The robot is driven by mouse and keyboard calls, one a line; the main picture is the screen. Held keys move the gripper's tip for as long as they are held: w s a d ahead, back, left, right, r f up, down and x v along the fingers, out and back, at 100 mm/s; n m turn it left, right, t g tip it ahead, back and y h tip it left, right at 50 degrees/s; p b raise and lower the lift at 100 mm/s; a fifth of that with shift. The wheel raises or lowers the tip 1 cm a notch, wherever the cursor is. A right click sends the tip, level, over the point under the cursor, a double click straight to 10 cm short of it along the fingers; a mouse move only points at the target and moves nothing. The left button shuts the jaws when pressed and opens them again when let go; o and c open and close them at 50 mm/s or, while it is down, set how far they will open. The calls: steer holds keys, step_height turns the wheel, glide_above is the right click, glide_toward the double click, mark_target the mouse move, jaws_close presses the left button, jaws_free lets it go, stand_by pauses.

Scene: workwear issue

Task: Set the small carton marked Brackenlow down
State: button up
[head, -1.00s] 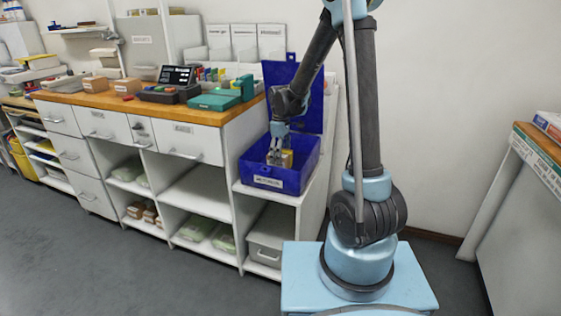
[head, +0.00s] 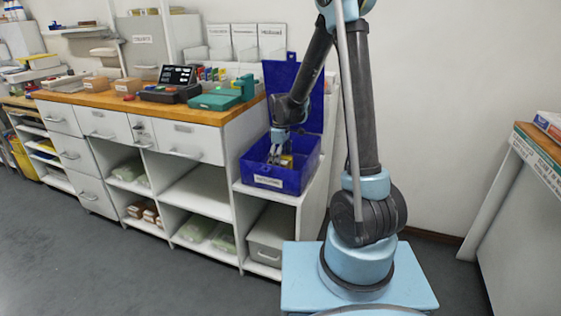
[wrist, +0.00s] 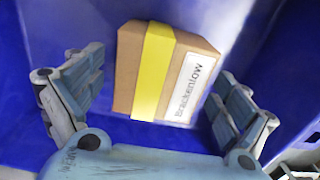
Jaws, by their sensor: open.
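The small carton (wrist: 128,62) is brown with a yellow band and a white label reading Brackenlow. It sits inside the open blue box (head: 262,182), and only a little of it shows in the head view. My gripper (wrist: 158,78) is open, with one finger on each side of the carton. Gaps show between both fingers and the carton in the wrist view. In the head view my gripper (head: 276,151) reaches down into the blue box. The carton's underside is hidden.
The blue box stands on a low white shelf unit, its raised lid (head: 309,108) behind my gripper. A wooden-topped counter (head: 68,97) with a teal device (head: 215,101) and a black device (head: 170,92) stands to the left.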

step_height(320, 180, up, 12)
steer(key=s+d+r+m, duration=0.3)
steer(key=s+d+r, duration=0.1)
steer(key=s+d, duration=0.4)
steer(key=s+d+f+m, duration=0.2)
steer(key=s+d+m, duration=0.1)
steer(key=s, duration=0.5)
steer(key=s+d+f+m+t, duration=0.1)
steer(key=s+d+f+m, duration=0.2)
steer(key=s+d, duration=0.3)
steer(key=s+d+f+m+t, duration=0.1)
steer(key=s+d+m, duration=0.3)
steer(key=s, duration=0.5)
steer(key=shift+s+d+f+m, duration=0.2)
steer(key=shift+s+f+m, duration=0.2)
steer(key=shift+f, duration=0.25)
